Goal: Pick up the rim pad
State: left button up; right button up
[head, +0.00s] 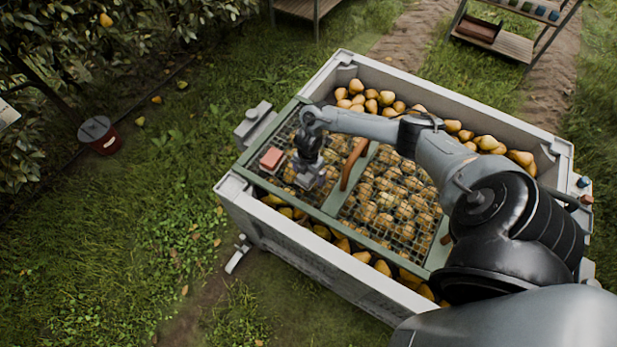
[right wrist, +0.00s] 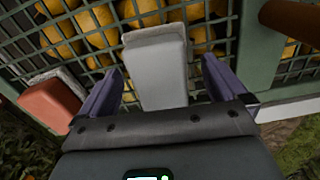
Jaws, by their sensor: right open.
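A pale grey block, which looks like the rim pad (right wrist: 158,72), lies on the wire mesh in the right wrist view. My right gripper (right wrist: 160,92) is open, with one purple-grey finger on each side of this block and a gap visible on both sides. In the head view, my right gripper (head: 308,178) is low over the left end of the mesh and mostly hides the block. A red block with a pale layer (head: 271,160) lies just left of it; it also shows at the left in the right wrist view (right wrist: 52,100). My left gripper is out of view.
The mesh lies in a green frame (head: 331,221) across a large pale bin (head: 325,272) full of pears. Brown handles (head: 353,163) rise from the frame near my gripper. A red bucket (head: 104,143) stands on the grass at left; shelves (head: 495,40) stand behind.

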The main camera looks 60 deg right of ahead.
jog(key=shift+f, duration=0.35)
jog(key=c, duration=1.2)
jog(key=shift+o, duration=0.2)
jog(key=shift+r, duration=0.15)
notch_tip(320, 180, up, 10)
jog(key=p, duration=0.3)
